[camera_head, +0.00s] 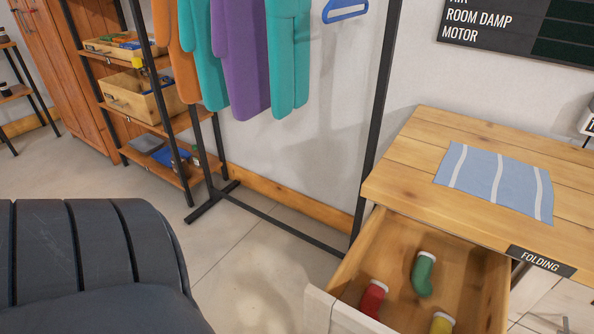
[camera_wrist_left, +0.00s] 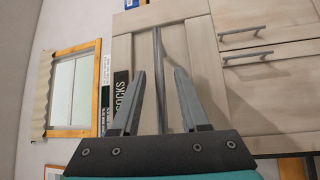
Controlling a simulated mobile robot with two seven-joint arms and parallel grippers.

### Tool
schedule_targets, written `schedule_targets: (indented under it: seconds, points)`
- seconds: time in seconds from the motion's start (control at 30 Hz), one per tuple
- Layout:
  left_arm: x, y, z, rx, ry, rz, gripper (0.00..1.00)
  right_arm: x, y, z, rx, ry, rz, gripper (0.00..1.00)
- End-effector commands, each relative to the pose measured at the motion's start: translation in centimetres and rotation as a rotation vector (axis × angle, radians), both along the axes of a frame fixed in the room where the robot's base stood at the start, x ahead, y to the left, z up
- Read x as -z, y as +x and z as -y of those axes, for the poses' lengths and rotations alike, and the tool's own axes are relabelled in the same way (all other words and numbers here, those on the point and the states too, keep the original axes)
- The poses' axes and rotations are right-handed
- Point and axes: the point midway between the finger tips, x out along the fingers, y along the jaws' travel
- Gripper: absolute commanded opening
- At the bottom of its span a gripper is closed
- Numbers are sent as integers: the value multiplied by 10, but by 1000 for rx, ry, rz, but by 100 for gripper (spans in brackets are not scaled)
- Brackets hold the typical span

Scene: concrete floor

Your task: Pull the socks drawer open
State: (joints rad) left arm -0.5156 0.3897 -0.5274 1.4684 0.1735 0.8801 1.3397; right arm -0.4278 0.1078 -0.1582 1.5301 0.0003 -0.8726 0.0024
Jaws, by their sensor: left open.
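In the head view a wooden drawer (camera_head: 388,236) stands pulled out from under a table, its inside showing. A red sock (camera_head: 373,298), a green sock (camera_head: 423,273) and a yellow sock (camera_head: 441,323) lie in it. Its pale front (camera_head: 318,309) is cut off by the bottom edge. In the left wrist view, which is turned sideways, a pale panel bears a dark SOCKS label (camera_wrist_left: 121,94) and a long grey bar handle (camera_wrist_left: 160,75). My left gripper (camera_wrist_left: 160,72) is open, with the handle showing between its fingers; neither finger visibly grips it. My right gripper is out of view.
The wooden table (camera_head: 425,152) above the drawer bears a striped blue cloth (camera_head: 477,178) and a FOLDING sign (camera_head: 541,261). A black clothes rack (camera_head: 372,130) stands left of it, near shelves with crates (camera_head: 143,98). Two more handles (camera_wrist_left: 243,33) show right of the gripper.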

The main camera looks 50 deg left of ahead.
Motion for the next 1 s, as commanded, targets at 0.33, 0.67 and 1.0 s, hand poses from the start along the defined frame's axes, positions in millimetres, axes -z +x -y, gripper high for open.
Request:
schedule_targets:
  seconds: [0.33,0.67,1.0]
  points:
    - [12,-70,-39,2,4,-7,45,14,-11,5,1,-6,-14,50]
    - [19,-116,-66,0,3,-3,45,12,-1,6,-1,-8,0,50]
    - [20,-122,-70,1,2,0,45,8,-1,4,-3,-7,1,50]
